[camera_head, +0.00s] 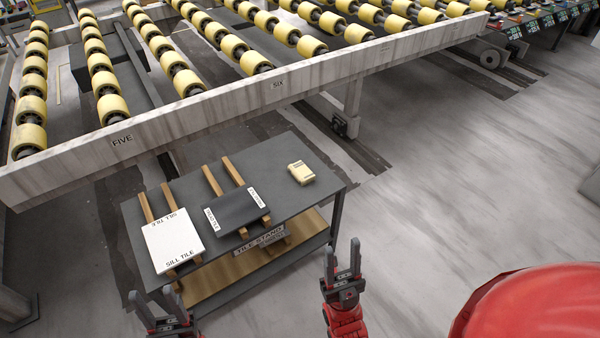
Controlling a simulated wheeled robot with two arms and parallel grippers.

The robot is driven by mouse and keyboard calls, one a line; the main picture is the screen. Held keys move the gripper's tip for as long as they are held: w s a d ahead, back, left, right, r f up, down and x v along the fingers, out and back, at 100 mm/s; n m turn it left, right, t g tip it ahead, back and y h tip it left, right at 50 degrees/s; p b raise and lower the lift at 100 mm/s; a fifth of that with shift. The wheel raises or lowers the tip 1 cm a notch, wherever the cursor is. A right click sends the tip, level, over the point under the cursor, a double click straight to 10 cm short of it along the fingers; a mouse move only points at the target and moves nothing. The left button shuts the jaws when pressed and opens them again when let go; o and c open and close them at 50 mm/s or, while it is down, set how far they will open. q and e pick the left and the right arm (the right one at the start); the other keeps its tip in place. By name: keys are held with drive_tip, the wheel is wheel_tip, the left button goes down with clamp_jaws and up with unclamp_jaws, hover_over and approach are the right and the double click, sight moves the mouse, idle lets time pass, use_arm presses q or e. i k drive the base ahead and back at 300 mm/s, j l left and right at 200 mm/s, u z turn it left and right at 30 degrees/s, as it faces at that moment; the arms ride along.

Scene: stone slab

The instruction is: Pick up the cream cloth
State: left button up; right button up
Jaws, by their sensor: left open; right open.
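The cream cloth (301,173) is a small folded block with a dark marking on its front edge. It lies at the right end of a dark grey stand top (283,207). My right gripper (342,246) is open and empty, in front of the stand and below the cloth in the picture, apart from it. My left gripper (155,299) is open and empty at the stand's front left corner, far from the cloth. Its lower part is cut off by the picture's edge.
A white sill tile (173,241) and a dark tile (232,211) rest on wooden strips left of the cloth. Behind the stand runs a pale beam (210,112) with yellow rollers (113,108) beyond.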

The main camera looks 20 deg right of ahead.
sight(299, 170)
drive_tip(key=z, duration=1.85)
drive_tip(key=u, duration=1.35)
drive_tip(key=i+l+u, duration=1.05)
drive_tip(key=l, duration=0.25)
